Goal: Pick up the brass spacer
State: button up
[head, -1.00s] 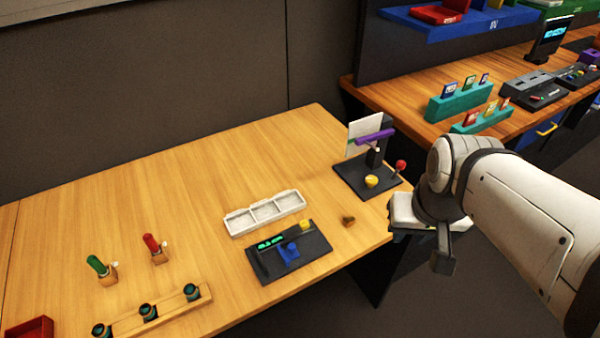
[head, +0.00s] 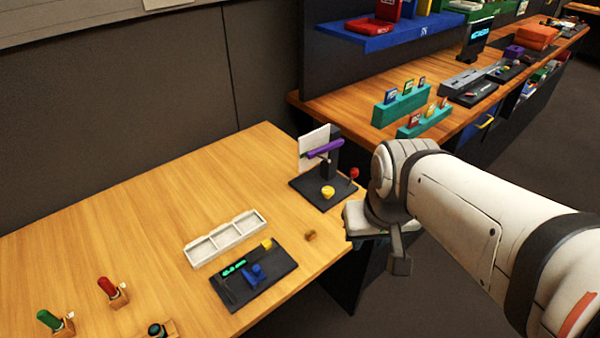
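A small brown-gold piece, which looks like the brass spacer (head: 310,236), lies on the wooden table between the black panel (head: 230,294) and my arm. My gripper (head: 399,264) is at the end of the white arm, to the right of the spacer and past the table's edge. Its fingers are mostly hidden, so I cannot tell whether it is open or shut. Nothing touches the spacer.
A white three-compartment tray (head: 226,238) lies behind the panel. A black stand (head: 322,188) with a purple bar, yellow knob and red-topped lever is behind the spacer. Red (head: 107,286) and green (head: 49,320) handled pieces stand at left. The table's left middle is clear.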

aim_at(311, 234)
jog(key=u, duration=2.5)
jog(key=k, duration=1.25)
jog(key=z, duration=1.25)
jog(key=i, duration=1)
jog(key=z, duration=0.05)
